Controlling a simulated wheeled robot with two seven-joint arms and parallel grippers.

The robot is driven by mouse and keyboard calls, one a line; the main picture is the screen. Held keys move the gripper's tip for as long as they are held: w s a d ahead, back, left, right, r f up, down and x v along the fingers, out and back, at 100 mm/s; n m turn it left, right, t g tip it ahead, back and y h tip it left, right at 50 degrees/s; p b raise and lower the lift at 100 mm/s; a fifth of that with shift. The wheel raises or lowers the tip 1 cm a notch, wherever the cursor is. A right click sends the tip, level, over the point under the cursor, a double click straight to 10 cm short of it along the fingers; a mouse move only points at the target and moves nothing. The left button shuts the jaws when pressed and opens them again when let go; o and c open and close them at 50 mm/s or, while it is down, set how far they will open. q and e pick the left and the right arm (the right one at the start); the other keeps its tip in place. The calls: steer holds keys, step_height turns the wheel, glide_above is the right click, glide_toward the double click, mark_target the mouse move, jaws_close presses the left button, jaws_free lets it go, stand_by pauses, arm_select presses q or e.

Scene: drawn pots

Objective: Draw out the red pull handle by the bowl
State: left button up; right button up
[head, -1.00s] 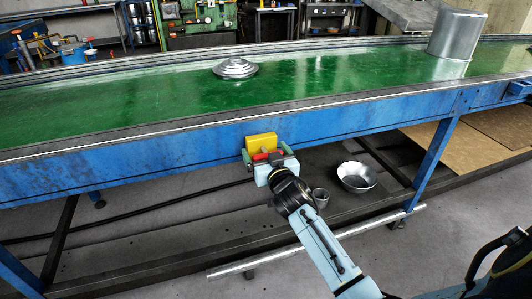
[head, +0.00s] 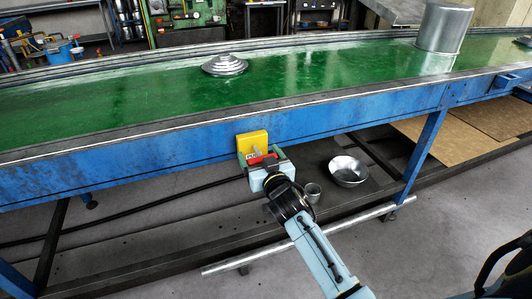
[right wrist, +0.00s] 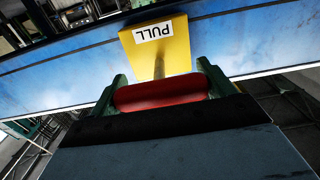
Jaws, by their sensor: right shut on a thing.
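The red pull handle (head: 265,159) is on the front side of the blue conveyor frame. In the right wrist view it is a red cylinder (right wrist: 160,95) on a thin metal rod (right wrist: 159,67) from a yellow plate (right wrist: 155,48) marked PULL. The handle stands off the plate, with bare rod between. The plate also shows in the head view (head: 252,140). My right gripper (head: 264,162) is shut on the handle, a finger at each end. The metal bowl (head: 348,171) is low down, right of the gripper. My left gripper is out of view.
A stepped metal lid (head: 225,65) and a large pot (head: 444,27) are on the green belt (head: 130,100).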

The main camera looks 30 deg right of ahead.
steer(key=shift+s+f, duration=0.1)
steer(key=shift+f, duration=0.1)
steer(key=o, duration=1)
steer(key=shift+c, duration=0.2)
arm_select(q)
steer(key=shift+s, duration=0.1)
arm_select(e)
steer(key=o, duration=0.4)
steer(key=shift+r, duration=0.1)
steer(key=shift+c, duration=0.2)
steer(key=shift+s+a, duration=0.1)
steer(key=shift+s, duration=0.45)
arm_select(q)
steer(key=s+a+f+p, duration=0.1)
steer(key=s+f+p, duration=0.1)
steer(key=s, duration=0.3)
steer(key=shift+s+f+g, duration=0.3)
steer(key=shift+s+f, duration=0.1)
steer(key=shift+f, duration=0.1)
arm_select(e)
steer(key=s+a, duration=0.2)
steer(key=s, duration=1)
steer(key=shift+s, duration=0.15)
